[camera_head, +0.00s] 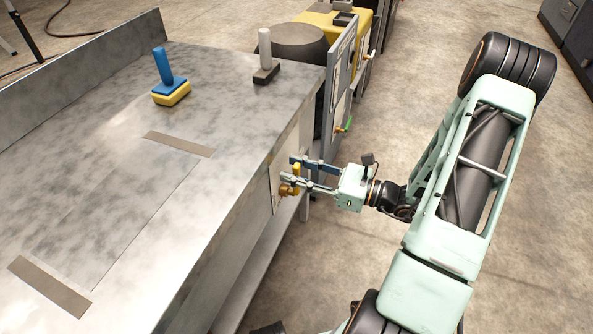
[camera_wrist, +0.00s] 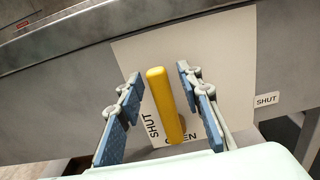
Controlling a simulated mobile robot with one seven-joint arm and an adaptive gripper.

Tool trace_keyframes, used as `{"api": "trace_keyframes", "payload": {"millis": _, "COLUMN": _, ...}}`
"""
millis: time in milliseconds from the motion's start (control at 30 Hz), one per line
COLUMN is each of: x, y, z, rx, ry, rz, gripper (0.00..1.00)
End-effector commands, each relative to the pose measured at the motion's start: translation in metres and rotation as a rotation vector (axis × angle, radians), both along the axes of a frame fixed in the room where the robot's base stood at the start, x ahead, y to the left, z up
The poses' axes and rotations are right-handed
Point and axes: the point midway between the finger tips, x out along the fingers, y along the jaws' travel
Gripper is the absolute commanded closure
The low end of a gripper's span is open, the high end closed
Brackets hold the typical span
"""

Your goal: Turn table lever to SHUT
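The table lever is a yellow bar (camera_wrist: 166,104) on a pale plate (camera_wrist: 220,62) fixed to the table's side. The plate carries the words SHUT at the left and OPEN at the bottom, the latter partly hidden by the lever. In the wrist view the lever lies between the two blue-padded fingers of my gripper (camera_wrist: 160,108), with a gap on each side. In the head view my gripper (camera_head: 305,176) is at the table's side, around the small yellow lever (camera_head: 296,171) with its brass base. The gripper is open.
The metal table (camera_head: 200,215) fills the left, with a blue-handled yellow block (camera_head: 170,92) and a grey-handled dark block (camera_head: 265,62) on top. An upright panel (camera_head: 338,95) with a green-handled valve (camera_head: 347,125) stands beyond.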

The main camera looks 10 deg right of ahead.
Motion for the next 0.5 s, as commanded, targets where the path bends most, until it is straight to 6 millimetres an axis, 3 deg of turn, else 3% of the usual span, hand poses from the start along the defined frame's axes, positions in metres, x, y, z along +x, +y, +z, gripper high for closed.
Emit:
{"api": "trace_keyframes", "payload": {"millis": 200, "x": 0.0, "y": 0.0002, "z": 0.0002, "rx": 0.0, "ry": 0.0, "rz": 0.0, "gripper": 0.68}}
{"api": "trace_keyframes", "payload": {"millis": 500, "x": -0.0001, "y": -0.0001, "z": 0.0001, "rx": 0.0, "ry": 0.0, "rz": 0.0, "gripper": 1.0}}
